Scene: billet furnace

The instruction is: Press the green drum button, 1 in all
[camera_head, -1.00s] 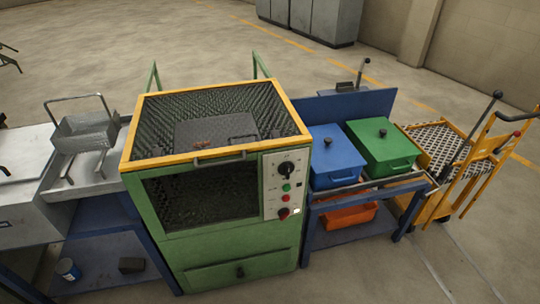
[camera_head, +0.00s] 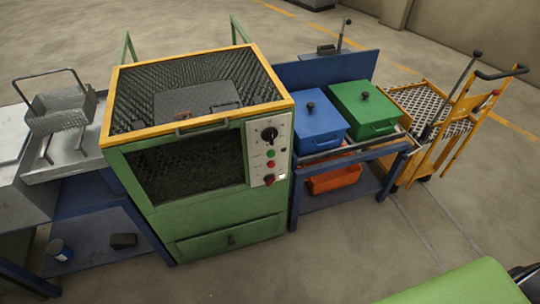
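A green machine (camera_head: 215,228) with a yellow-rimmed mesh top stands left of the picture's middle. Its pale control panel (camera_head: 284,132) is on the front, at the right side. On the panel, from top to bottom, are a black knob (camera_head: 269,134), a small green button (camera_head: 270,153), a red button (camera_head: 271,164) and a larger red control (camera_head: 269,179). Nothing covers the green button. Whether it is pressed is too small to tell. Neither of my grippers is in view.
Right of the machine, a blue bench (camera_head: 327,203) holds a blue box (camera_head: 318,123) and a green box (camera_head: 361,108). A yellow cart (camera_head: 448,103) stands farther right. A green rounded surface (camera_head: 462,284) shows at the bottom right. Open floor (camera_head: 360,240) lies in front.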

